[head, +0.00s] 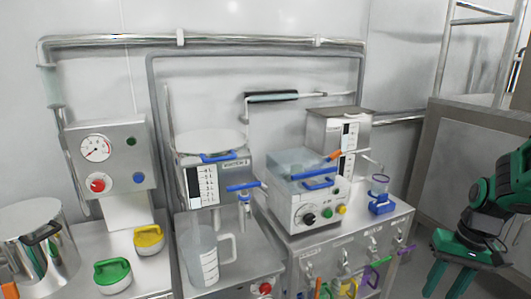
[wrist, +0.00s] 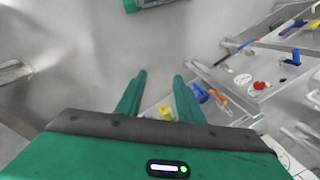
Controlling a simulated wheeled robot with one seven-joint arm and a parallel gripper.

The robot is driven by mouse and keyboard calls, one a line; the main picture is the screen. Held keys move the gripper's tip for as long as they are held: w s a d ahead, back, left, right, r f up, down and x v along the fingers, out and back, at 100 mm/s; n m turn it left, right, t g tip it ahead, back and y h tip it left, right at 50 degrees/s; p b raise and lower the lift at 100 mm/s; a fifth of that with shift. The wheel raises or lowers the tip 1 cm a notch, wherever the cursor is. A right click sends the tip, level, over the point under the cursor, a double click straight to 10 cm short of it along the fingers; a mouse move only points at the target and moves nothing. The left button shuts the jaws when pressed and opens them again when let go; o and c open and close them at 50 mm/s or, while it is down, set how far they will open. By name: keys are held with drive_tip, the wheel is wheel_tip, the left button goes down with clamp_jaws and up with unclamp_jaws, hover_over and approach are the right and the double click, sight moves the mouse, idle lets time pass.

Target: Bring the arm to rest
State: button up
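My gripper (head: 450,279) is at the lower right of the head view, on my green and black arm. It points downward, to the right of the steel cabinet and apart from it. In the wrist view my gripper's two green fingers (wrist: 158,98) stand apart with a clear gap and nothing between them. The gripper is open and empty. The far tips of the fingers are cut off by the bottom edge in the head view.
The steel cabinet (head: 385,225) carries a white device (head: 292,208) and a small blue-based cup (head: 381,200); colored tools hang on its front. A clear jug (head: 200,262), a green-lidded piece (head: 113,275) and a yellow one (head: 149,240) stand left. A grey housing (head: 440,150) stands behind my arm.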

drive_tip(key=s+a+r+m, duration=0.1)
drive_tip(key=s+r, duration=0.2)
drive_tip(key=s, duration=0.3)
drive_tip(key=s+a+r+m+h, duration=0.1)
drive_tip(key=s+r, duration=0.3)
drive_tip(key=s, duration=0.3)
drive_tip(key=shift+s+a+r, duration=0.2)
drive_tip(key=shift+a, duration=0.05)
